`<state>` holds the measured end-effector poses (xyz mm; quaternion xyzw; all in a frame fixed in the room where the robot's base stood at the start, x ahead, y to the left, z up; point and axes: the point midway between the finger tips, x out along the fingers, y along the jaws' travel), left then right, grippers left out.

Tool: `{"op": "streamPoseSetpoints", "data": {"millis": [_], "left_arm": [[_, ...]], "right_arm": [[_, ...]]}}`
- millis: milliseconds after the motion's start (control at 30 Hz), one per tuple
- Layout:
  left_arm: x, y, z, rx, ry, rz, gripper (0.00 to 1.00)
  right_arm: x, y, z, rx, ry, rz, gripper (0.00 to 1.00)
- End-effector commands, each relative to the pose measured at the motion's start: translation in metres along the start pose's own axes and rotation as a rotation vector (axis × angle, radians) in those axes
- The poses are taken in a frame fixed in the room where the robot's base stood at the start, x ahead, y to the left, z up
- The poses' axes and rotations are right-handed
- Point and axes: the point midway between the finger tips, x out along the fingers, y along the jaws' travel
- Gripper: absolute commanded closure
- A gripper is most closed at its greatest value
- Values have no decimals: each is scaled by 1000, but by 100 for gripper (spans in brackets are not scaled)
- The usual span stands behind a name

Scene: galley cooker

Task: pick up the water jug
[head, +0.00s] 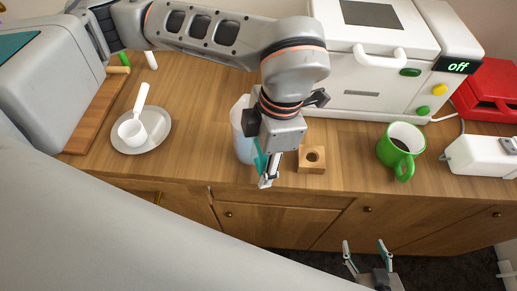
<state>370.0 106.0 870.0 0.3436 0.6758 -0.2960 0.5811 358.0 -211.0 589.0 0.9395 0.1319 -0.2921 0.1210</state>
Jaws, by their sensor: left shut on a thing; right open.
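The water jug (243,143) is a pale, bluish, translucent vessel standing upright on the wooden counter, left of the centre of the head view. My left gripper (267,172) reaches down in front of its right side and is shut on it. The gripper and wrist hide much of the jug's right side and any handle there. I cannot tell whether the jug's base is lifted off the counter. My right gripper (366,258) is open and empty, low in front of the cabinet doors.
A wooden block with a hole (312,165) stands just right of the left gripper. A green mug (401,145) is further right. A white appliance reading "off" (375,75) stands behind. A round plate (160,137) with a white scoop (131,131) is at left.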

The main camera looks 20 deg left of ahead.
Motion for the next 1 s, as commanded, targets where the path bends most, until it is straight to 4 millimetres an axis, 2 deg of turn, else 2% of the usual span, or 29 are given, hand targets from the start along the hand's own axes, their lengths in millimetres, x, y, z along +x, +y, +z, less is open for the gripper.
{"op": "streamPoseSetpoints", "data": {"millis": [167,367,800,1000], "left_arm": [[-7,0,-1,0,-1,1,92],[-32,1,-4,0,-4,5,92],[-146,0,-21,-3,-6,6,92],[-181,0,-27,-2,-4,4,92]], "right_arm": [[0,0,-1,0,1,1,40],[-2,1,-4,2,4,1,40],[-8,-2,-6,12,-1,-7,40],[-10,-4,-8,15,0,-12,40]]}}
